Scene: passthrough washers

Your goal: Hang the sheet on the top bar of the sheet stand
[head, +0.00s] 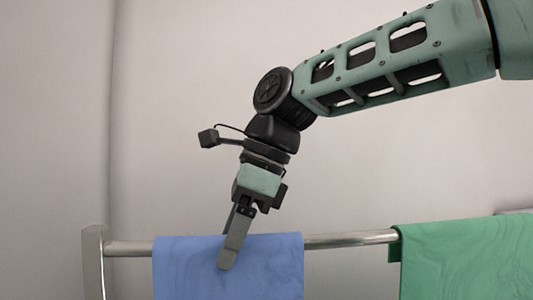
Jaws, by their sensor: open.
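A blue sheet (185,268) hangs over the metal top bar (348,239) of the sheet stand (94,262), toward its left end. Its upper edge lies along the bar and its lower part runs out of the frame. My gripper (231,262) points down at the middle of the sheet's top edge. It is open, with one finger in front of the sheet. The other finger is partly hidden at the bar, so I cannot tell how far it reaches behind the sheet.
A green sheet (465,260) hangs on the same bar at the right. Bare bar shows between the two sheets and left of the blue one. A plain pale wall (180,120) stands behind, and the space above the bar is free apart from my arm.

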